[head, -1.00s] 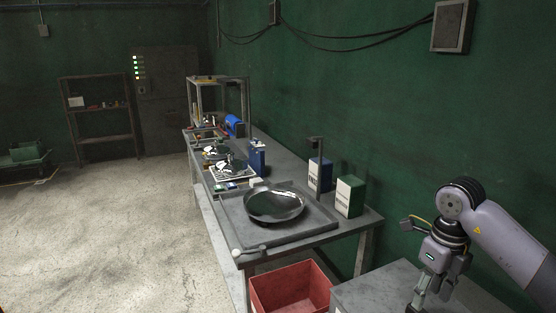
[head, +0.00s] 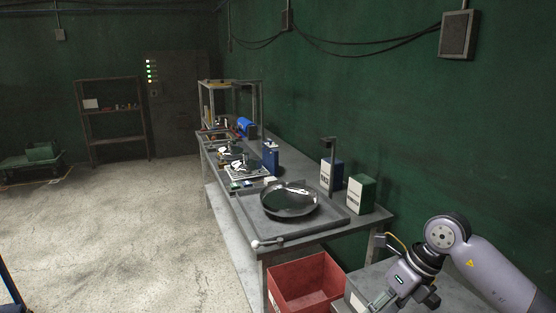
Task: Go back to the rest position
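My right gripper (head: 382,302) is at the lower right of the head view, low over a grey table. Its fingers are partly cut off by the bottom edge, so I cannot tell whether it is open or shut. My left gripper is not in view. A shiny dark dish (head: 290,200) lies on a grey tray (head: 335,223) at the near end of the long workbench, apart from my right gripper.
A red bin (head: 308,282) stands below the bench's near end. A white-and-blue box (head: 331,174) and a white-and-green box (head: 361,193) stand by the wall. A blue bottle (head: 270,158) stands farther back.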

